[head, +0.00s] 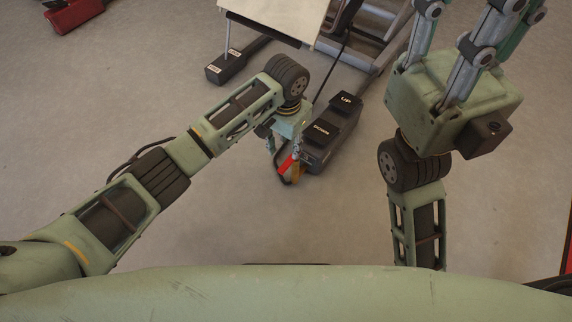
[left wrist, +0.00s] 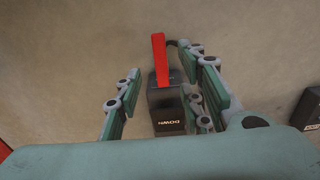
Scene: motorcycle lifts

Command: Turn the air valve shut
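The air valve's red lever handle (head: 286,165) shows at the left end of a black pedal box, just below my left gripper (head: 284,150). A small yellowish part sits beside the lever. In the left wrist view the red lever (left wrist: 159,58) stands between the two fingers of my left gripper (left wrist: 168,85), with a visible gap on both sides. That gripper is open and holds nothing. The valve body is mostly hidden. My right gripper (head: 465,60) is at the upper right, away from the valve; its fingers are spread, with their tips cut off by the frame.
The black pedal box (head: 346,106) carries UP and DOWN labels; it also shows in the left wrist view (left wrist: 168,116). A lift frame (head: 372,38) and pale platform (head: 290,14) stand behind. Another black box (head: 226,68) is left of it. A red object (head: 76,14) lies far left. Floor in front is clear.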

